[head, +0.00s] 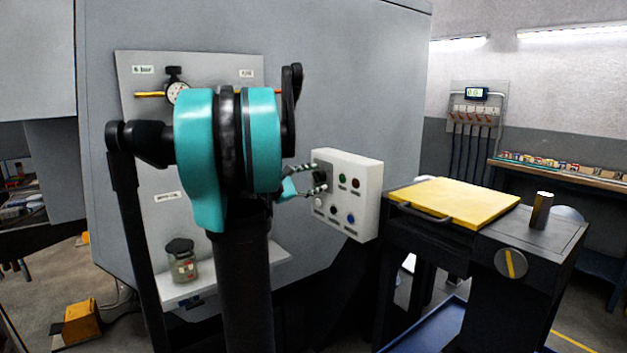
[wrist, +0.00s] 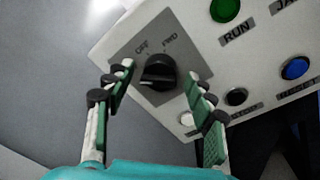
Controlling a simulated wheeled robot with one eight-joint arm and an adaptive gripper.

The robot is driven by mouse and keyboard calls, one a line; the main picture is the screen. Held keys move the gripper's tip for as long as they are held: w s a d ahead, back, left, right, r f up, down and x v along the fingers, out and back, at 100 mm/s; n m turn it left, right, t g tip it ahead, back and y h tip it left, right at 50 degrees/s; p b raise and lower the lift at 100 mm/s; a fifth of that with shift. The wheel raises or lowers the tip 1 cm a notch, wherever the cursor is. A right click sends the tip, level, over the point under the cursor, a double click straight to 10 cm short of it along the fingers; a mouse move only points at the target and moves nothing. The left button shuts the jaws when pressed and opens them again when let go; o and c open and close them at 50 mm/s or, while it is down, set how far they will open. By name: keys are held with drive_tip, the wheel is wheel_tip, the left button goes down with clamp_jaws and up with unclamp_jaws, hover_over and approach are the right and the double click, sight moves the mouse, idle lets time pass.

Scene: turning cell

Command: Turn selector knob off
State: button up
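The black selector knob (wrist: 158,72) sits on a grey plate on the control box, with OFF and FWD labels above it in the wrist view. I cannot tell for sure which label its pointer faces. My gripper (wrist: 160,76) is open, with one green-padded finger to the left of the knob and one to the right; gaps show between both fingers and the knob. In the head view my gripper (head: 319,178) is at the left part of the white control box (head: 367,178), and its fingers partly cover the knob.
A cart with a yellow top (head: 455,200) stands right of the box. A jar (head: 182,262) stands on a shelf at lower left.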

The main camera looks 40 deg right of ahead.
drive_tip(key=c, duration=1)
drive_tip(key=shift+c, duration=0.2)
drive_tip(key=m, duration=0.4)
drive_tip(key=shift+f+m, duration=0.15)
drive_tip(key=shift+m, duration=0.15)
drive_tip(key=shift+m+g+h, duration=0.3)
drive_tip(key=shift+m+h, duration=0.1)
drive_tip(key=shift+m, duration=2.4)
drive_tip(key=o, duration=1.1)
drive_tip(key=shift+w, duration=0.1)
drive_tip(key=shift+o, duration=0.2)
